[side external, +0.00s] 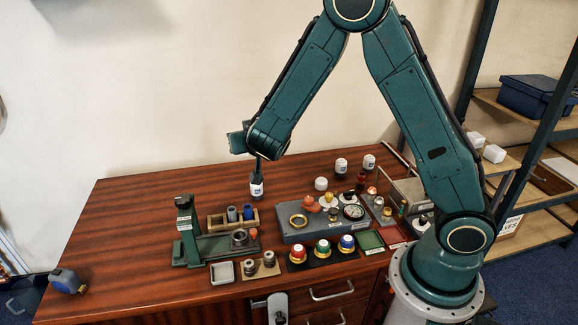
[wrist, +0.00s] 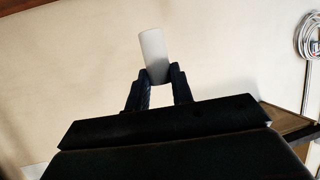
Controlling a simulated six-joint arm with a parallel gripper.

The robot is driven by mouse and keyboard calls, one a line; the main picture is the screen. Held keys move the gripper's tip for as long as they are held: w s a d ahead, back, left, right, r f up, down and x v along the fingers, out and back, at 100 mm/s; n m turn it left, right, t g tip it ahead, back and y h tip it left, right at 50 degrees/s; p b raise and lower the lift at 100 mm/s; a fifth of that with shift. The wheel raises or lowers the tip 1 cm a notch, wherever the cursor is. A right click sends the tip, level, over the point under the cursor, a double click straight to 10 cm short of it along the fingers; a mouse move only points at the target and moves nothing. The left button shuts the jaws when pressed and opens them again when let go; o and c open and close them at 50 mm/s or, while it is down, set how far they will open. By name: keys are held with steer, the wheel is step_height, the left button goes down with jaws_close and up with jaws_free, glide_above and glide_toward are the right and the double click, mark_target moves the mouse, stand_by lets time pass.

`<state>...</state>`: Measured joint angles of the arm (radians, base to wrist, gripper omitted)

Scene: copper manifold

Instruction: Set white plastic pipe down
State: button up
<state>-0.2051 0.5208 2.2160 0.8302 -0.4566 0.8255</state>
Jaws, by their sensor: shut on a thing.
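The white plastic pipe (wrist: 155,52) is a plain, pale, short tube in the wrist view. My gripper (wrist: 159,78) is shut on its lower end, with a dark finger on each side. The pipe stands out past the fingertips, tilted slightly, with the cream wall behind it. No surface touches the pipe in that view. In the side view my wrist (side external: 240,142) is above the back of the wooden table (side external: 130,215). There I cannot make out the pipe or the fingers for certain.
A white container with a blue label (side external: 257,190) shows just below my wrist. A grey block (side external: 300,232) with parts stands right of it, and a green fixture (side external: 190,230) stands in front. The table's left side is clear except for a tape measure (side external: 66,281).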

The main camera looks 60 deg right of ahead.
steer(key=s+d+f+m+g+h, duration=0.1)
steer(key=d+m+g, duration=0.4)
steer(key=d, duration=0.6)
steer(key=s+d+f+m+g+h, duration=0.1)
steer(key=d+f+m+g+h, duration=0.2)
steer(key=d, duration=0.9)
steer(key=shift+f+m+g+h, duration=0.2)
steer(key=shift+m+g+h, duration=0.8)
steer(key=shift+m+g, duration=0.6)
steer(key=shift+f, duration=0.1)
step_height(320, 180, down, 16)
steer(key=shift+a, duration=0.1)
steer(key=shift+f, duration=1.9)
steer(key=shift+f, duration=0.65)
steer(key=o, duration=1)
steer(key=shift+c, duration=0.2)
